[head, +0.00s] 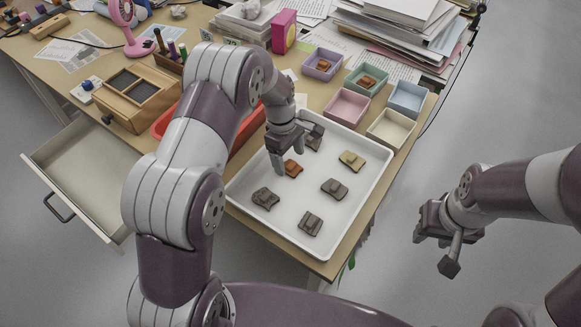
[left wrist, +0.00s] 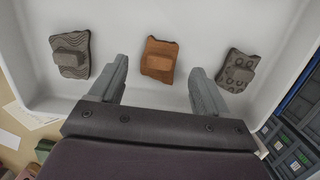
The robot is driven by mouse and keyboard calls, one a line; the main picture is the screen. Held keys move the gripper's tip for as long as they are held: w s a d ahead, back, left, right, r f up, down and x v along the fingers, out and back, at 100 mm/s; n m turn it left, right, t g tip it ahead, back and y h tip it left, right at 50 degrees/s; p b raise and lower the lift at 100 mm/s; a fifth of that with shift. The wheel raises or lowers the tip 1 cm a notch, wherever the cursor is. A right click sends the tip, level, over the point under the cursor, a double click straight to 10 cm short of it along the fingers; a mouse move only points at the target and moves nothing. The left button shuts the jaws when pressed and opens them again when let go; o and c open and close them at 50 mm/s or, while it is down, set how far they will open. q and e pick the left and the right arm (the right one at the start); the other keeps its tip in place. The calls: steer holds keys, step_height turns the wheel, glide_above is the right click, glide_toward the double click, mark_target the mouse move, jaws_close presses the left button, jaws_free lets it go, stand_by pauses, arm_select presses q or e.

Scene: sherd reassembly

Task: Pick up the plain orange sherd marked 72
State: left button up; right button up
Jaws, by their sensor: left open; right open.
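The plain orange sherd (head: 293,168) lies in the white tray (head: 345,232), near its left side. In the left wrist view the orange sherd (left wrist: 159,60) has a small raised block on it and no pattern; I cannot read a number. My left gripper (head: 280,168) is above and beside it, open and empty. In the left wrist view the fingers of my left gripper (left wrist: 160,90) are spread, with the sherd between and just beyond their tips. My right gripper (head: 450,245) is open and empty, off to the right of the table over the floor.
In the left wrist view a wavy-patterned grey sherd (left wrist: 71,55) and a ring-patterned grey sherd (left wrist: 238,71) flank the orange one. Small boxes, including a pink one (head: 346,106), stand behind the tray.

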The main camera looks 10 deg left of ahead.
mark_target(291, 167)
arm_select(q)
steer(key=shift+d+f, duration=0.2)
steer(key=shift+f, duration=1.05)
steer(key=c, duration=1.1)
steer(key=shift+r, duration=0.1)
